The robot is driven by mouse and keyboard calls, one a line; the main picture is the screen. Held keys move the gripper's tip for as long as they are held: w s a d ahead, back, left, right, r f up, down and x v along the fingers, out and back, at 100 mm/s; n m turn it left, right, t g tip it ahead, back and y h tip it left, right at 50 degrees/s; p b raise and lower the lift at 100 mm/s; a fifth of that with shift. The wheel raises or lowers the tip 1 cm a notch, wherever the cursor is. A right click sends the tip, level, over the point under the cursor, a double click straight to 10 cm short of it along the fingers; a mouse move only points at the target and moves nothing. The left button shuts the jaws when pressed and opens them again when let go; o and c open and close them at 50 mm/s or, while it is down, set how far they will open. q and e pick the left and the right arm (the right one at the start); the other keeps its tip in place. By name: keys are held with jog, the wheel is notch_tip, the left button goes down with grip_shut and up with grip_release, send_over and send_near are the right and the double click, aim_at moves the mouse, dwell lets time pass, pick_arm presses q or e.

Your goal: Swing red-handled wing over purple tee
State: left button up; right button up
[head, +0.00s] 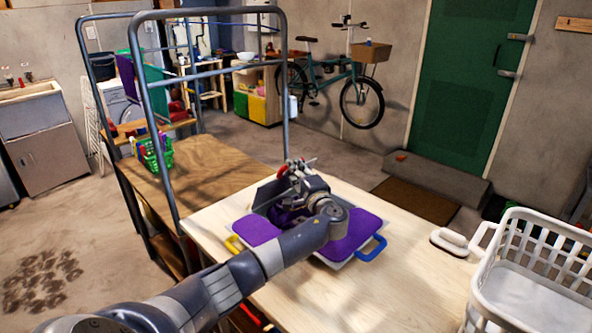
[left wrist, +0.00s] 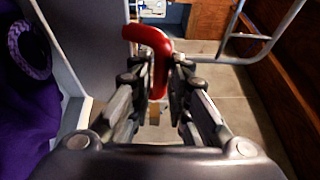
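The purple tee (head: 352,232) lies spread on a folding board on the pale wooden table. The board has a yellow handle (head: 234,245) at the left and a blue handle (head: 371,248) at the right. A grey wing (head: 266,192) stands tilted up at the board's far left side. In the left wrist view the red handle (left wrist: 150,42) sits between the fingers of my left gripper (left wrist: 159,85), which look closed on it. The wing (left wrist: 62,50) and purple cloth (left wrist: 22,110) show at the left there. My left arm hides the tee's middle. My right gripper is out of view.
A white laundry basket (head: 535,270) stands at the table's right, with a white iron-like object (head: 452,241) beside it. A metal-framed cart (head: 200,180) with a green basket (head: 155,155) adjoins the table's left side. The near right tabletop is clear.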

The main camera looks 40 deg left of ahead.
pick_arm(q)
jog(key=shift+s+a+f, duration=0.15)
jog(key=shift+a+f, duration=0.05)
jog(key=shift+f, duration=0.05)
jog(key=r+v, duration=0.1)
jog(key=v, duration=1.1)
jog(key=shift+f, duration=0.4)
